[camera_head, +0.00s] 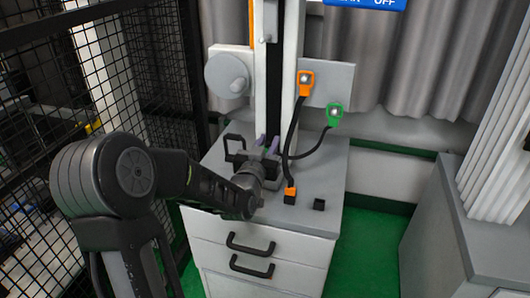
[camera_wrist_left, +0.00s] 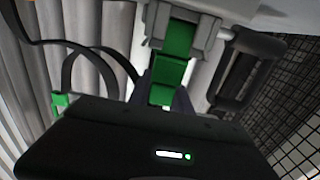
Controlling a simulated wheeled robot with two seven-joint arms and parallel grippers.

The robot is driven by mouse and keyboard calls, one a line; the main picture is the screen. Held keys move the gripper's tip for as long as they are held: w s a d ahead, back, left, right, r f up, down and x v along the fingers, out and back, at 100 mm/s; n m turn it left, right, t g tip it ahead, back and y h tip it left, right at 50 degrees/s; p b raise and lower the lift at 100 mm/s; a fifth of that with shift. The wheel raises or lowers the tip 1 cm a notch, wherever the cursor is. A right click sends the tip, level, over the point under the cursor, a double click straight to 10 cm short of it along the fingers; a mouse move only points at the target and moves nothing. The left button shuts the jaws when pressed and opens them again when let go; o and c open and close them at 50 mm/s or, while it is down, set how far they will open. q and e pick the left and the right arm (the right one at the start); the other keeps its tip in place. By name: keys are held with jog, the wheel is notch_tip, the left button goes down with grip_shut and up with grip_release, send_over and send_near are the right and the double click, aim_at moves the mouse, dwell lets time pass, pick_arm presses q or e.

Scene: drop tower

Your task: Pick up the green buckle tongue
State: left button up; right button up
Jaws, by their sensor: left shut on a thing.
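My left gripper (camera_head: 267,144) is at the foot of the tower, above the white cabinet top. In the left wrist view the gripper (camera_wrist_left: 166,97) is shut on a green piece, the green buckle tongue (camera_wrist_left: 165,75), held between dark fingers. The held piece is hidden in the head view. Its upper part lies at a grey bracket (camera_wrist_left: 200,32); I cannot tell whether it touches. My right gripper is not in view.
An orange piece (camera_head: 306,78) sits on the plate, its strap running down to an orange end (camera_head: 290,192) on the cabinet top. A small black block (camera_head: 319,204) stands beside it. Mesh fencing (camera_head: 100,75) is at left; a grey cabinet (camera_head: 450,235) is at right.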

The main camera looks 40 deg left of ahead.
pick_arm(q)
jog(key=shift+r, duration=0.1)
notch_tip(320, 180, up, 10)
jog(key=shift+f+p, duration=0.1)
jog(key=shift+p, duration=0.6)
dwell(0.4)
